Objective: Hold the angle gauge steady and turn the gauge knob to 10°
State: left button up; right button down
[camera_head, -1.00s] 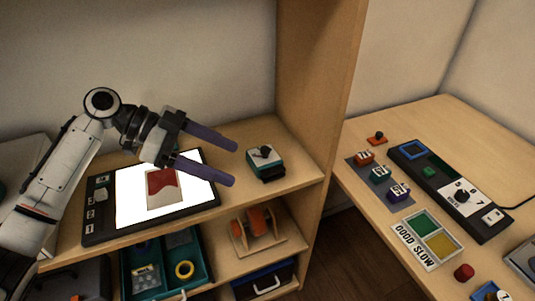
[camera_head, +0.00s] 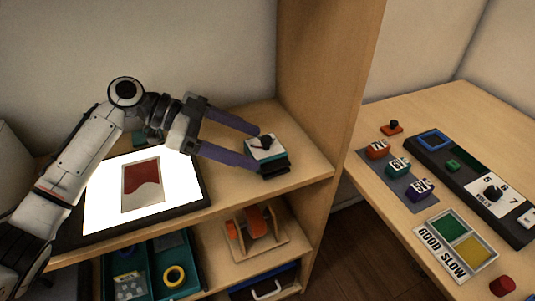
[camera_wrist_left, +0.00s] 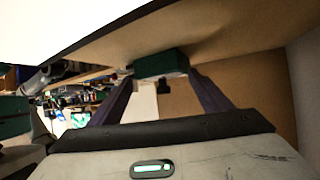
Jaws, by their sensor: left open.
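The angle gauge (camera_head: 279,158) is a small teal block with a white dial face and a black base. It stands on the upper shelf near the right side panel. Its black gauge knob (camera_head: 266,141) sits on top; the dial marks are too small to read. My left gripper (camera_head: 256,149) is open, its purple fingers reaching in from the left, one on the far side and one on the near side of the gauge's left end. In the left wrist view the gauge (camera_wrist_left: 160,64) shows green between the fingertips. Contact cannot be told. My right gripper is out of view.
A lit tablet (camera_head: 100,200) with a red-and-white card lies left of the gauge. The wooden side panel (camera_head: 325,90) rises close on the right. Lower shelves hold a teal tray (camera_head: 195,270) and a wooden stand (camera_head: 262,250). A desk with a black panel (camera_head: 465,175) stands at right.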

aim_at(260, 149)
pick_arm(q)
jog(key=b+x, duration=0.1)
jog(key=x, duration=0.2)
jog(key=shift+d+f, duration=0.2)
jog(key=shift+d, duration=0.15)
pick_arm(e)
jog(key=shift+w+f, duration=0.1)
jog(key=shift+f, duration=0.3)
pick_arm(q)
jog(key=c, duration=0.4)
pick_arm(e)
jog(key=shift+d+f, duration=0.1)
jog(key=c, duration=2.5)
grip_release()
